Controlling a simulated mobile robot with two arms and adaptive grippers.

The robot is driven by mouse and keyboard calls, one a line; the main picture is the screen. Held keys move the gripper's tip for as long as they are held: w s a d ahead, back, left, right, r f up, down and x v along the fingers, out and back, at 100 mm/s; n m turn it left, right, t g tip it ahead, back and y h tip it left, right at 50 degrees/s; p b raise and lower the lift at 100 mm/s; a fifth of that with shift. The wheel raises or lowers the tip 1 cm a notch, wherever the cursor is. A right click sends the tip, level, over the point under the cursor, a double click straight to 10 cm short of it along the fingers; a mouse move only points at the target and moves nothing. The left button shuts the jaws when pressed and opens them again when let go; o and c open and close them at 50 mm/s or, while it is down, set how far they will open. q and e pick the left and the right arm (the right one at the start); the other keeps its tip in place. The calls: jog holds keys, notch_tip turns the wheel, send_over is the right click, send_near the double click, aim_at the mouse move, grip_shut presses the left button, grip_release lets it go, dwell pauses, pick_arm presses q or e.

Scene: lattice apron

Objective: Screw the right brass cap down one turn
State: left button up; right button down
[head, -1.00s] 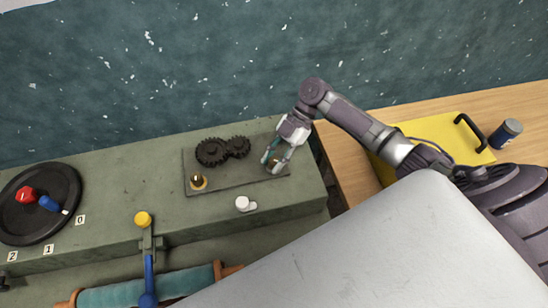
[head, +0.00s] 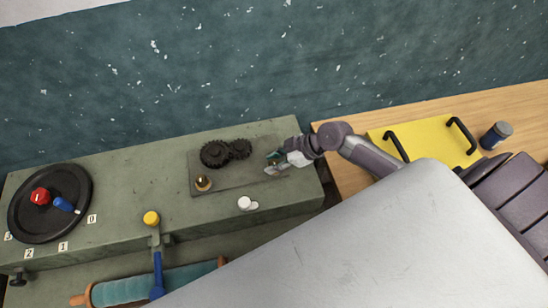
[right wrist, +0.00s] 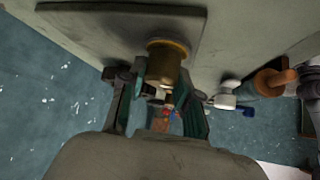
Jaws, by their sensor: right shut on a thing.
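The right brass cap (right wrist: 166,62) shows in the right wrist view as a brass cylinder on a round base on the grey plate (right wrist: 110,28). My right gripper (head: 275,162) is shut on this cap, with its teal-lined fingers on either side of it in the right wrist view (right wrist: 163,85). In the head view the gripper lies low over the right end of the plate (head: 236,182) and mostly hides this cap. The left brass cap (head: 203,183) stands free at the plate's front left. My left gripper is not in view.
Two dark meshed gears (head: 216,154) stand on the plate behind the caps. A white knob (head: 245,203) is in front of the plate. A lever with a yellow knob (head: 152,218) and a black dial (head: 26,218) lie left. A yellow board with black handles (head: 425,140) lies right.

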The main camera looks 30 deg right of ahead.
jog(key=shift+r+m+t+h+p, duration=0.15)
jog(key=shift+m+t+h+p, duration=0.3)
jog(key=shift+m, duration=0.25)
jog(key=c, duration=0.8)
grip_release()
jog(key=v, duration=1.1)
jog(key=shift+s+d+r, duration=0.25)
jog(key=shift+s, duration=0.1)
